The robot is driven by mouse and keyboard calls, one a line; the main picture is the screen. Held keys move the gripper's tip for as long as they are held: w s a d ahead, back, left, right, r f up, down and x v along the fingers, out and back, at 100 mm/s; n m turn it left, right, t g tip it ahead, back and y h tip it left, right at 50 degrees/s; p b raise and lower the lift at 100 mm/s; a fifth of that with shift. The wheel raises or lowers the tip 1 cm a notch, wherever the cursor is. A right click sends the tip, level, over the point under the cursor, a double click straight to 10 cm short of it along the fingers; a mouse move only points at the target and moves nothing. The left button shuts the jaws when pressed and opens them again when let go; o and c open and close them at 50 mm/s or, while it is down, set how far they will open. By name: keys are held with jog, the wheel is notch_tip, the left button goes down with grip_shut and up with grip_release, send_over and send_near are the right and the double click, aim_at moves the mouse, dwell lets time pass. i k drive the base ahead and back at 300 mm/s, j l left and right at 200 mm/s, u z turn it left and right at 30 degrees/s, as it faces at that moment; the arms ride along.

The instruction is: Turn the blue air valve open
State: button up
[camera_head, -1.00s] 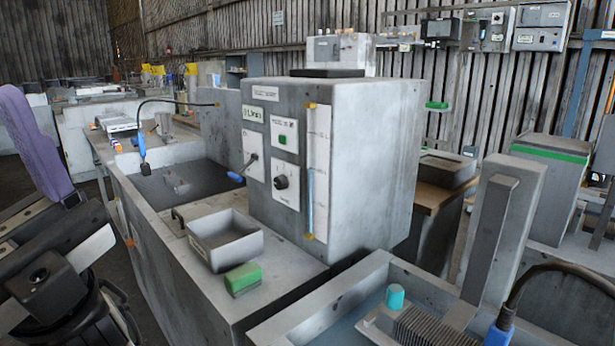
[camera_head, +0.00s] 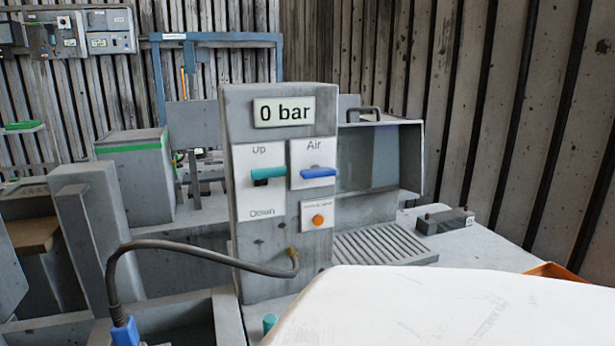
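The blue air valve handle (camera_head: 318,173) is on the front of a grey control panel (camera_head: 268,228), on a white plate marked "Air". The handle lies about horizontal. A display (camera_head: 284,111) at the top of the panel reads "0 bar". Left of the valve is a teal lever (camera_head: 268,172) on a plate marked "Up" and "Down". Below the valve is an orange button (camera_head: 318,220). My gripper is not in view. Nothing touches the valve.
A large white rounded surface (camera_head: 450,310) fills the lower right foreground. A dark hose (camera_head: 190,249) with a blue end loops from the panel to the lower left. A grey box with a clear front (camera_head: 380,160) stands right of the panel.

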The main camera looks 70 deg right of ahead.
aim_at(315, 171)
jog(key=k+z, duration=0.2)
jog(key=k, duration=0.35)
jog(key=z, duration=1.25)
jog(key=k+z, duration=0.1)
jog(key=k+j+u, duration=0.15)
jog(key=k+u, duration=0.3)
jog(key=i, duration=0.05)
